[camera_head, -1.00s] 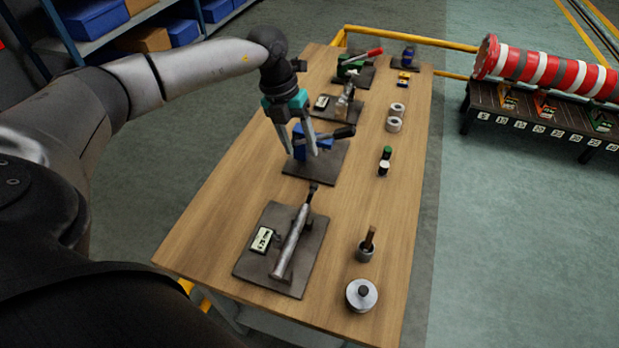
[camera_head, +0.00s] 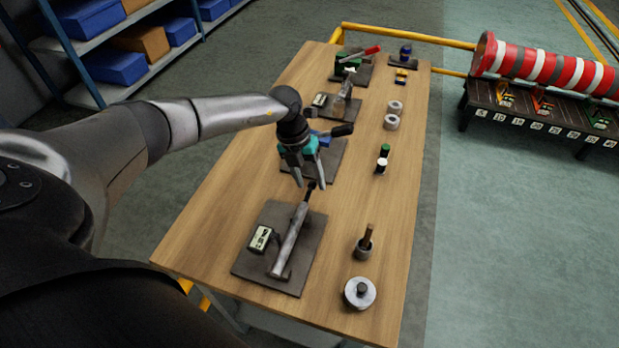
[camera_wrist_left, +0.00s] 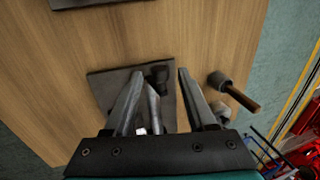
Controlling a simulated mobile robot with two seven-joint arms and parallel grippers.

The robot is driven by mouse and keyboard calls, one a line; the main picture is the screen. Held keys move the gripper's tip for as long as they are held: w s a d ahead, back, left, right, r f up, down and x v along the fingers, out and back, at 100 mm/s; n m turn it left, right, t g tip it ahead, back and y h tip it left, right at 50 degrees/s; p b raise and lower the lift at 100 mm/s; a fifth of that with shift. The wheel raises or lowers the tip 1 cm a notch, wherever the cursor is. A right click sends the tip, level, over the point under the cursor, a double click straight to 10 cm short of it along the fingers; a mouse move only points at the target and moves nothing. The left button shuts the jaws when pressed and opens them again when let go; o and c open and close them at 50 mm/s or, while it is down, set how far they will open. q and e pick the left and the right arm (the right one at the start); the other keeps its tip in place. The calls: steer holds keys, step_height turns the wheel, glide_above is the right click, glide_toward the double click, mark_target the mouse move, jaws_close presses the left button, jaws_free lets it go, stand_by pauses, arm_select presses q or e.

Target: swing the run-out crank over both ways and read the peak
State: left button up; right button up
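The nearest fixture is a dark plate (camera_head: 255,270) bearing a long grey metal bar (camera_head: 291,245). A thin arm with a black knob (camera_head: 311,186) rises from its far end. I take this arm for the run-out crank, though a farther fixture also has a readout. A small display (camera_head: 261,238) stands left of the bar; its digits are too small to read surely. My left gripper (camera_head: 310,187) is open and empty, pointing down near the knob. In the left wrist view the knob (camera_wrist_left: 157,75) appears between the spread fingers (camera_wrist_left: 157,95), with no visible grip. My right gripper is out of view.
A blue fixture (camera_head: 325,141) with a black handle stands just behind my gripper. A second readout fixture (camera_head: 341,104) and a red-handled one (camera_head: 358,60) are farther back. Rings, small cylinders, a brown-handled cup (camera_head: 364,246) and a round weight (camera_head: 360,293) line the right side.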

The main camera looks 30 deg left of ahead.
arm_select(q)
jaws_close()
stand_by(0.3)
steer(key=shift+r, duration=0.1)
steer(key=shift+w+d+y+p, duration=0.2)
steer(key=shift+d+y+p, duration=0.45)
steer(key=shift+y, duration=0.25)
steer(key=d+f+g+y+b, duration=0.1)
steer(key=y+b, duration=0.2)
steer(key=b, duration=0.1)
steer(key=d+f+g+y+b, duration=0.1)
steer(key=d+f+y+b, duration=0.1)
steer(key=y+b, duration=0.2)
steer(key=w+d+f+y+b, duration=0.1)
steer(key=y+b, duration=0.3)
steer(key=b, duration=0.1)
steer(key=shift+d+f+g+b, duration=0.25)
steer(key=shift+f+g+b, duration=0.05)
steer(key=shift+f+g, duration=0.1)
steer(key=shift+g+y+b, duration=0.3)
steer(key=shift+y+b, duration=0.1)
steer(key=shift+b, duration=0.7)
